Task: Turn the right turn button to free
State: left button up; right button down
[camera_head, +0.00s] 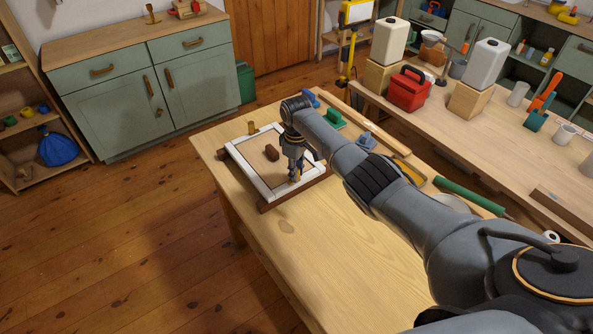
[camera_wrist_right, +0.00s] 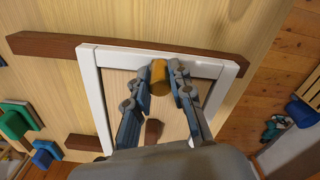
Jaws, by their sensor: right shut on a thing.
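The right turn button (camera_wrist_right: 160,77) is a rounded ochre piece by the frame's inner edge, between my fingers. My right gripper (camera_wrist_right: 165,80) points down at it and is shut on it; in the head view it is at the frame's right side (camera_head: 294,176). Its fingers partly hide the button. Another ochre button (camera_head: 251,128) stands at the frame's far left edge. My left gripper is not in view.
A dark brown block (camera_head: 271,152) sits on the panel. Brown bars (camera_head: 314,182) lie under the frame. Green (camera_head: 333,119) and blue (camera_head: 367,138) clamp-like items stand behind my right arm. The table's front part is clear.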

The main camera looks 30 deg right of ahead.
jog(key=shift+n, duration=0.4)
jog(key=c, duration=1.2)
grip_release()
jog(key=shift+o, duration=0.2)
jog(key=shift+r, duration=0.15)
notch_tip(320, 180, up, 12)
